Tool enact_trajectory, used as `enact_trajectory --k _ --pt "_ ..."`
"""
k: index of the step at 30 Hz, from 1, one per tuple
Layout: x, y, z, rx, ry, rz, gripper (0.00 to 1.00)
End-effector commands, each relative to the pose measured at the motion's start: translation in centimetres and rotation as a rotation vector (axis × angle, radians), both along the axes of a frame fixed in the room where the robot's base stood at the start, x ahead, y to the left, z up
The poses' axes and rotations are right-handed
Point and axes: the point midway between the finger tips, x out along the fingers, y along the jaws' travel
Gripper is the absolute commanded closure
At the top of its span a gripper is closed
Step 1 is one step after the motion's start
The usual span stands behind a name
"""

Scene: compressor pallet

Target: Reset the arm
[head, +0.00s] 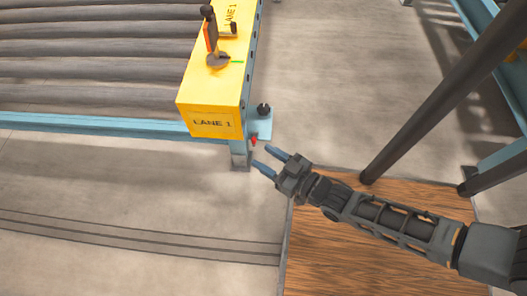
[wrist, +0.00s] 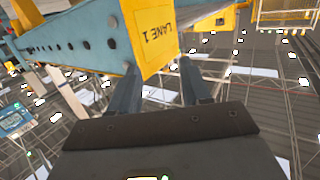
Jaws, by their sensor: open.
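My arm reaches in from the right edge in the head view. My gripper (head: 266,160) is open and empty, with its two fingers spread apart. It is just right of and in front of the teal conveyor leg, below the yellow LANE 1 box (head: 215,122). In the wrist view my gripper (wrist: 155,85) shows its two fingers apart, with the LANE 1 box (wrist: 152,40) beyond and between them. Nothing is held. I cannot tell the exact gap between the fingers and the conveyor frame.
A grey roller conveyor (head: 90,60) with a teal frame (head: 100,124) fills the upper left. A lever (head: 212,38) stands on the yellow box. A small red item (head: 254,141) is by the leg. A wooden surface (head: 345,255) lies under my arm. Floor is clear at lower left.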

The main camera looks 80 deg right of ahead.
Motion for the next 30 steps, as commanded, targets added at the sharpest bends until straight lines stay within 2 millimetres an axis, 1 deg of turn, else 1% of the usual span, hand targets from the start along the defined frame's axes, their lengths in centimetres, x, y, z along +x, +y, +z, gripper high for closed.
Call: enact_trajectory --k 10,12,14,17,21,24,30 --pt "0.0 0.1 0.1 0.0 0.001 0.003 0.52" --pt "-0.2 0.6 0.7 0.002 0.006 0.019 0.52" --pt "-0.5 1.4 1.7 0.004 0.014 0.047 0.52" --pt "-1.2 3.5 4.6 0.011 0.033 0.118 0.52" --pt "-2.3 6.9 10.2 0.023 0.071 0.244 0.52" --pt "-3.0 8.5 13.7 0.029 0.093 0.314 0.52" --pt "-3.8 10.6 19.3 0.038 0.125 0.417 0.52"
